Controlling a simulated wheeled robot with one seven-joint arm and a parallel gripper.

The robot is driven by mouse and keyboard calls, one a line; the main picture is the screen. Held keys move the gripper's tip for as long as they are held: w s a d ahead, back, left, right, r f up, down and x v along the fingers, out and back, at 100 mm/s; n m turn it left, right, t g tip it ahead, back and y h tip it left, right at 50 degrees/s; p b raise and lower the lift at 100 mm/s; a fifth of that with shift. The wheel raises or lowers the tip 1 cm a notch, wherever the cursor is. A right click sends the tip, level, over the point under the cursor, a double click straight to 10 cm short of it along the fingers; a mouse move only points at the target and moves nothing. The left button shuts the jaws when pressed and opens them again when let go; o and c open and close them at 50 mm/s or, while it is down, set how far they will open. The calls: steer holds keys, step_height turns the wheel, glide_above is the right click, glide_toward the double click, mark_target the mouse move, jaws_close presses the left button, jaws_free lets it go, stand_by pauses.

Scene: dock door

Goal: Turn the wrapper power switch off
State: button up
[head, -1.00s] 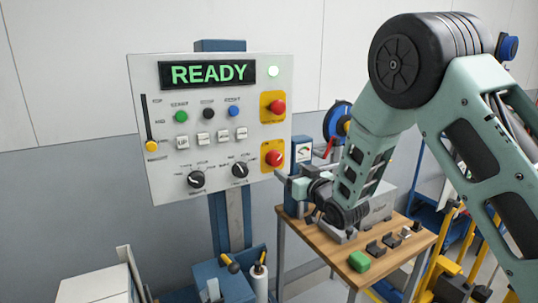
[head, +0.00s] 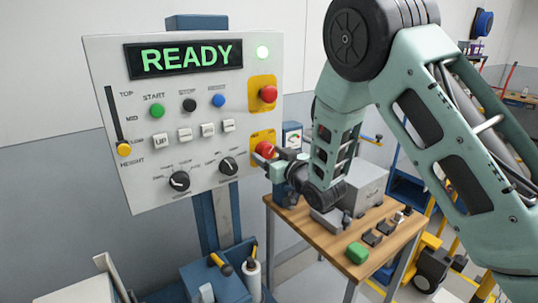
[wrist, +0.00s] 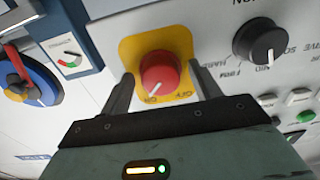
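The panel's lower red rotary knob (head: 265,149) sits on a yellow plate, below a red mushroom-like button (head: 268,93) on its own yellow plate. In the wrist view the red knob (wrist: 160,71) is close, with a pale mark and small lettering on the yellow plate (wrist: 184,41) that seems to read OFF and ON. My gripper (wrist: 165,80) is open, one finger on each side of the knob, with gaps showing; contact is not visible. In the head view my gripper (head: 264,158) is at the knob, partly covering its lower plate.
A black selector (wrist: 260,42) lies close beside the knob in the wrist view. A wooden table (head: 325,240) with a grey box (head: 362,190) stands below my arm.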

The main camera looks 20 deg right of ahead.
steer(key=c, duration=0.8)
steer(key=shift+f+n+b, duration=0.1)
steer(key=shift+n+b, duration=0.3)
steer(key=shift+b, duration=0.25)
steer(key=n+b, duration=0.2)
steer(key=b, duration=0.2)
steer(key=shift+f+n, duration=0.15)
steer(key=shift+n, duration=0.25)
steer(key=n+b, duration=0.5)
steer(key=b, duration=0.1)
steer(key=shift+b, duration=0.4)
steer(key=n+b, duration=0.6)
steer(key=b, duration=0.1)
steer(key=shift+d+n, duration=0.1)
steer(key=shift+n, duration=0.2)
steer(key=n+b, duration=0.2)
steer(key=shift+r+b, duration=0.3)
steer(key=shift+b, duration=0.1)
steer(key=shift+r+n, duration=0.15)
steer(key=shift+n, duration=0.35)
